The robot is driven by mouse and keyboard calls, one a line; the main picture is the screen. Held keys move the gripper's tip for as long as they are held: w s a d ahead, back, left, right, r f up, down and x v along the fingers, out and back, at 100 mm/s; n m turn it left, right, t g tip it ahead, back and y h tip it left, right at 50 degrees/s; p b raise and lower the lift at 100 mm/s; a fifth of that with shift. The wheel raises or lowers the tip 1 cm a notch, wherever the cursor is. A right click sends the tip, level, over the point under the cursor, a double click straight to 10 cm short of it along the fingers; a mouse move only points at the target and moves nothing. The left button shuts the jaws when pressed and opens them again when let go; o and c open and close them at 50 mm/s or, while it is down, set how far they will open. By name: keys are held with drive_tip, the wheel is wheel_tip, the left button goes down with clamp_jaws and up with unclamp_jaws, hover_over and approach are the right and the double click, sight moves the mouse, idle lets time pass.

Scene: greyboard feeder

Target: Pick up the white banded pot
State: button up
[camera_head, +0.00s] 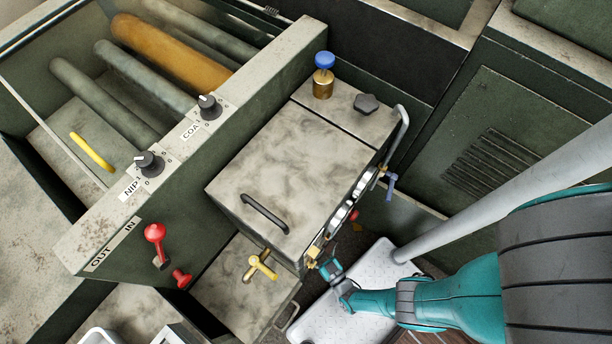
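I cannot make out a white banded pot in the head view. Two white rims at the bottom left edge, one (100,336) and another (170,336), are cut off by the frame, and I cannot tell what they belong to. My teal and grey arm reaches in from the right. Its small far end, around my gripper (329,268), is beside the machine's front lower corner. The fingers are too small or hidden to read, and I see nothing held there.
A grey-green feeder machine (290,165) fills the middle, with a black handle (265,213), a blue-capped brass fitting (323,76) and a yellow tap (260,266). Rollers (170,50) lie in the open bay at upper left. Red levers (156,240) stick out at lower left. A vented cabinet (490,135) stands right.

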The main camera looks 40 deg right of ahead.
drive_tip(key=shift+w, duration=0.45)
drive_tip(key=c, duration=1.4)
drive_tip(key=shift+c, duration=0.2)
drive_tip(key=shift+d+r, duration=0.1)
drive_tip(key=shift+r, duration=0.05)
